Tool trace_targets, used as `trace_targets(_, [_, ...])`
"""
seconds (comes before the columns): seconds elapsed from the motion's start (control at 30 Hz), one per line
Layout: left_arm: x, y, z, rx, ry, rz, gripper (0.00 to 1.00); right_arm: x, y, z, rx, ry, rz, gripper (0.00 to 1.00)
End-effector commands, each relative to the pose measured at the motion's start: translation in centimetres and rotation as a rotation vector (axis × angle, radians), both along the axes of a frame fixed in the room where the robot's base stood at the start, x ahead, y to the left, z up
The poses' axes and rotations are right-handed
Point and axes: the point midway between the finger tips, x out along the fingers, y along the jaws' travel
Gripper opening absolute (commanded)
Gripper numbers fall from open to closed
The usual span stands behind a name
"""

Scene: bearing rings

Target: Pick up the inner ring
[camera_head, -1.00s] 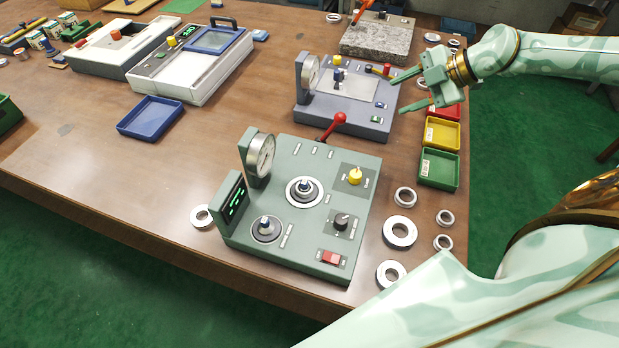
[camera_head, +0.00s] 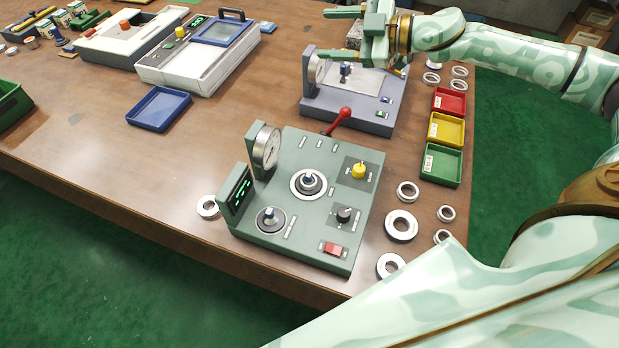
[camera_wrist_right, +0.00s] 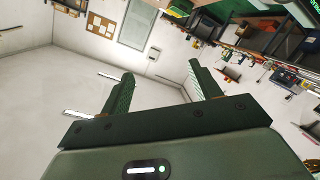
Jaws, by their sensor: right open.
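Several metal rings lie flat on the table right of the green machine: small ones (camera_head: 408,192), (camera_head: 446,213), (camera_head: 442,237) and thicker, wider ones (camera_head: 401,226), (camera_head: 389,265). Two more rings (camera_head: 460,71), (camera_head: 431,78) lie behind the trays, and one ring (camera_head: 208,207) lies left of the machine. I cannot tell which is the inner ring. My right gripper (camera_head: 324,34) is open and empty, above the grey-blue press at the back, well away from the near rings. Its fingers point left; the right wrist view (camera_wrist_right: 160,72) shows only room between them. My left gripper is not in view.
The green machine (camera_head: 340,225) has a dial gauge (camera_head: 267,147) and a red-knobbed lever. Red (camera_head: 450,90), yellow (camera_head: 431,142) and green (camera_head: 428,178) trays line the right edge. A blue tray (camera_head: 184,120) stands left, with clear table around it.

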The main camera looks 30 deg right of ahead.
Motion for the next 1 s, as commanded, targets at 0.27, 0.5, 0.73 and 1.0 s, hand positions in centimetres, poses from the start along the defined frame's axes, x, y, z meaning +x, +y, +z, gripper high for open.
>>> trace_targets(0.27, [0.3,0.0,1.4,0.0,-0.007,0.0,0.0,8.0,8.0,3.9,0.146,0.05,-0.329,0.63])
trace_targets(0.5, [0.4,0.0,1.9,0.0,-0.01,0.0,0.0,2.8,14.4,-6.0,-0.445,0.506,-0.218,0.63])
trace_targets(0.73, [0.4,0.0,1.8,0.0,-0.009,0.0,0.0,-7.6,12.6,-11.7,-1.038,0.733,0.342,0.63])
trace_targets(1.0, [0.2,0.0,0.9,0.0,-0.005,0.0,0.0,-8.9,10.5,-13.7,-1.245,0.67,0.571,0.63])
